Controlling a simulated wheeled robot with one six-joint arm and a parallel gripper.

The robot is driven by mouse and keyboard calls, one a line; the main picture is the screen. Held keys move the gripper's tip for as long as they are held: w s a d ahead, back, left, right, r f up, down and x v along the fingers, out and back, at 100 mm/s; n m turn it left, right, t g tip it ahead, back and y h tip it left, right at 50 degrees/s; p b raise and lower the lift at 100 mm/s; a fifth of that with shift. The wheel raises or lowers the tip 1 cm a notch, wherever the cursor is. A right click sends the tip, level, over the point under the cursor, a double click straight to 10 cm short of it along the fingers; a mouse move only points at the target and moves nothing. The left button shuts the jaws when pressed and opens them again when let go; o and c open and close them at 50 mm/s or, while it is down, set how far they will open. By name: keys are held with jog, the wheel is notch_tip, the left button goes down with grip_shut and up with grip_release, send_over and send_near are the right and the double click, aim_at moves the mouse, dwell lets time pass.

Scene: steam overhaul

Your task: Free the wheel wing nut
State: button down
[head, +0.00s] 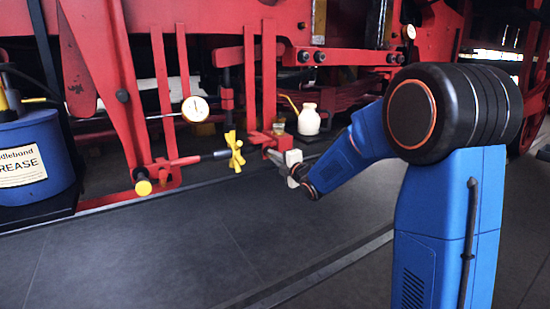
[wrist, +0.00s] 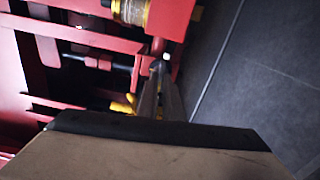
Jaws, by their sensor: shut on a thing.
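The yellow wing nut (head: 235,152) has several arms and sits on the end of a dark horizontal rod at the red frame. In the wrist view, yellow parts (wrist: 123,106), probably the same nut, show left of the fingers, partly hidden by the camera-side housing. My gripper (head: 276,157) is right of the nut, apart from it in the head picture, beside a red bracket (head: 262,139). In the wrist view my gripper (wrist: 160,75) has its narrow dark fingers close together at a small pale grey piece (wrist: 160,66) by the bracket. Its exact shape is unclear.
A white bottle (head: 309,119) stands behind. A round gauge (head: 195,109) and red bars are at the left. A blue grease drum (head: 35,165) is far left. The dark floor in front is clear.

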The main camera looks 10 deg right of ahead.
jog(key=shift+f+n, duration=0.1)
jog(key=shift+n, duration=1.1)
jog(key=c, duration=1.9)
grip_release()
jog(key=v, duration=1.7)
jog(key=shift+s, duration=0.2)
